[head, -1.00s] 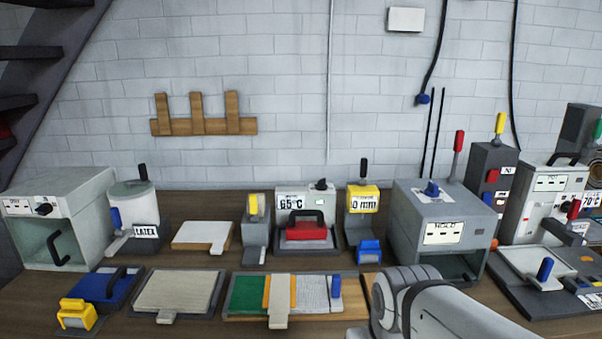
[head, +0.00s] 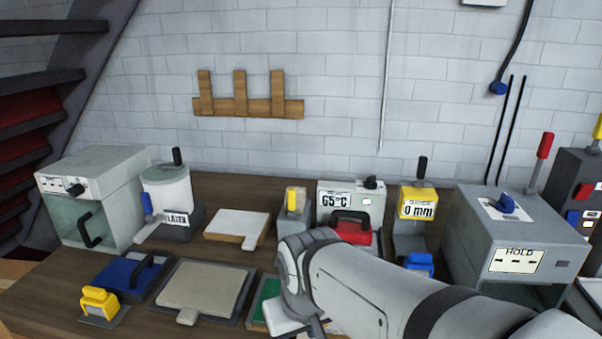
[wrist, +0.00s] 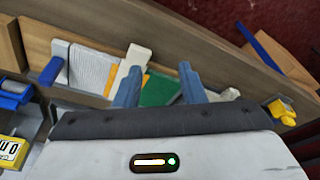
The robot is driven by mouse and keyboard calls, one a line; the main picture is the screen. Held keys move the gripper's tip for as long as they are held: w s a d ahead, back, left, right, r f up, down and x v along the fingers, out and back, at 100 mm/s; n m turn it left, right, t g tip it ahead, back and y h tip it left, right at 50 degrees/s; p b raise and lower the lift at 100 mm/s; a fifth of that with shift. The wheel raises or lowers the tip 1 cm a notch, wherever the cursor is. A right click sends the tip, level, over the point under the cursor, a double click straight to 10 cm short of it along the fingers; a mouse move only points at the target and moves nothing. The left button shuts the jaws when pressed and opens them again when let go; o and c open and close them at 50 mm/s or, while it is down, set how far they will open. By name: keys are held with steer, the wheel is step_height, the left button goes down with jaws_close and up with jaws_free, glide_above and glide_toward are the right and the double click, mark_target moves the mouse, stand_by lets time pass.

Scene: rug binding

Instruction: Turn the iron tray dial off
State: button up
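The iron tray (head: 349,208) is a grey unit at the back of the bench in the head view, with a 65°C display. Its small black dial (head: 371,182) sits on top at the right; its exact setting is too small to read. A red iron (head: 352,233) with a black handle rests in front of the display, partly hidden by my arm. My gripper is mostly hidden behind my arm in the head view. In the wrist view my gripper (wrist: 158,82) has its two blue-grey fingers apart with nothing held, above the bench near the green board (wrist: 160,90).
A yellow 0 mm unit (head: 417,203) stands right of the iron tray, and a grey HOLD box (head: 516,235) further right. A yellow-handled unit (head: 292,208) and a white pad (head: 236,225) are on its left. A beige board (head: 203,285) lies in front.

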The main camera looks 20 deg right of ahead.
steer(key=w+h, duration=0.1)
steer(key=w, duration=0.2)
steer(key=m+t+h+b, duration=0.4)
steer(key=m+h+b, duration=0.4)
steer(key=m+h, duration=0.35)
glide_toward(370, 178)
steer(key=w+d, duration=0.1)
steer(key=d, duration=0.1)
steer(key=shift+m+y, duration=0.35)
steer(key=p+x, duration=0.2)
steer(key=x, duration=0.4)
steer(key=shift+d, duration=0.15)
steer(key=shift+w+d+f, duration=0.3)
steer(key=shift+d+f, duration=0.05)
steer(key=shift+d, duration=0.15)
steer(key=shift+c, duration=0.6)
